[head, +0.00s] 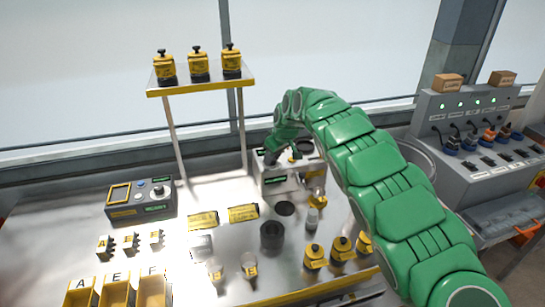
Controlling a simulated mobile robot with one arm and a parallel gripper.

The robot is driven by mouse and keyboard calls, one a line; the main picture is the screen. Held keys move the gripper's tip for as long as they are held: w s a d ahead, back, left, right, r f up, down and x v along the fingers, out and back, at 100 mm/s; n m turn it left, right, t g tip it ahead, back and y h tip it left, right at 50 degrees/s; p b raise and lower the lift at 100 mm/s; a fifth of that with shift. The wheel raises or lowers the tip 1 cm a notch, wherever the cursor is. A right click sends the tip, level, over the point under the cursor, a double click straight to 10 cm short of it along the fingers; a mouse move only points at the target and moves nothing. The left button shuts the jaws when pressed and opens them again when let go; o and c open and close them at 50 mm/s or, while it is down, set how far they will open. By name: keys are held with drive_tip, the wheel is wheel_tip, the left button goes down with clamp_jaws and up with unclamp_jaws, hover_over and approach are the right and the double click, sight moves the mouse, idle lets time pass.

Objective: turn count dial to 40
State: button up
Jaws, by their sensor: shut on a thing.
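My gripper (270,157) is at the top left of the grey seeder machine (278,186), in the middle of the bench. It points down and is shut on a small part there, which appears to be the count dial. The dial is mostly hidden by the gripper, and its setting cannot be read. A small green display strip shows on the machine beside the gripper.
A control box (140,203) with buttons and a knob stands at left. Labelled yellow bins (115,294), several jars (314,256) and a dark cup (272,236) stand in front. A cabled panel (470,120) is at right.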

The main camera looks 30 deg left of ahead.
sight(273, 169)
drive_tip(key=m+t, duration=0.1)
drive_tip(key=m, duration=0.2)
drive_tip(key=shift+s, duration=0.1)
drive_tip(key=shift+m+t+h, duration=0.6)
drive_tip(key=shift+m, duration=1.2)
drive_tip(key=o, duration=1)
drive_tip(key=shift+o, duration=0.2)
drive_tip(key=shift+r, duration=0.1)
drive_tip(key=v, duration=0.7)
drive_tip(key=shift+r, duration=0.25)
